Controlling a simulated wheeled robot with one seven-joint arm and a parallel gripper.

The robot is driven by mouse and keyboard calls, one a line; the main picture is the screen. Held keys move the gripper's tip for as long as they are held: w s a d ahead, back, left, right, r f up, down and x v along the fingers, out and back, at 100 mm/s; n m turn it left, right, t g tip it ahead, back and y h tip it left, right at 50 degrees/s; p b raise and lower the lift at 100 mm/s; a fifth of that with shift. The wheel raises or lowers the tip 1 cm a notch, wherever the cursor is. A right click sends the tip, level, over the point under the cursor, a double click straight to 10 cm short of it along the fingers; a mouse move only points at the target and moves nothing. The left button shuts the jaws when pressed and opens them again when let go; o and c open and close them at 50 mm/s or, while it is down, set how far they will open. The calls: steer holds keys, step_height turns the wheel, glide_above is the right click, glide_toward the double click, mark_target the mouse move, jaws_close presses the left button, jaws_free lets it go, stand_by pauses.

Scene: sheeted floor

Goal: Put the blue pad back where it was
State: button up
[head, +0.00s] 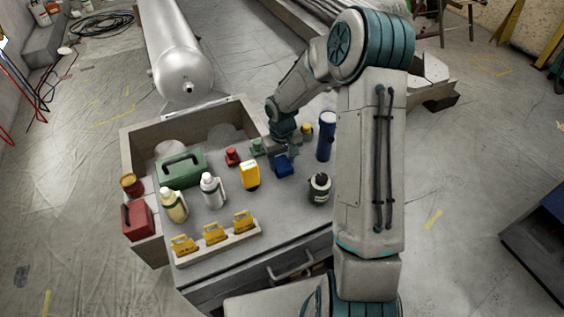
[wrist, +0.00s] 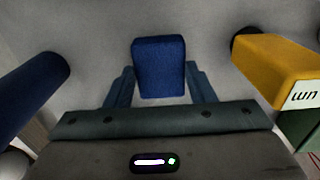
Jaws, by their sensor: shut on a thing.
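The blue pad (head: 283,166) is a small dark blue block over the grey worktop, right of the yellow bottle in the head view. In the wrist view the blue pad (wrist: 160,66) stands out between the two fingers. My gripper (wrist: 158,88) is shut on it. In the head view my gripper (head: 288,150) comes down from above and partly hides the pad's far side. I cannot tell whether the pad touches the worktop.
A yellow bottle (head: 250,176) is left of the pad, a blue cylinder (head: 326,136) to its right, a dark jar (head: 319,188) nearer. Red (head: 232,156) and green (head: 257,147) items stand behind. The worktop (head: 285,215) is clear in front.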

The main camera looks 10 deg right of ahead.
mark_target(282, 164)
steer(key=shift+s+f, duration=0.1)
steer(key=shift+f, duration=0.6)
steer(key=shift+c, duration=0.3)
steer(key=o, duration=0.9)
steer(key=shift+o, duration=0.2)
step_height(282, 164, up, 11)
steer(key=s+r+m+t, duration=0.1)
steer(key=s+r, duration=0.5)
steer(key=s, duration=0.6)
steer(key=s+r+m+t, duration=0.1)
steer(key=s+r, duration=0.6)
steer(key=s, duration=0.5)
steer(key=shift+t, duration=0.4)
steer(key=shift+r, duration=0.1)
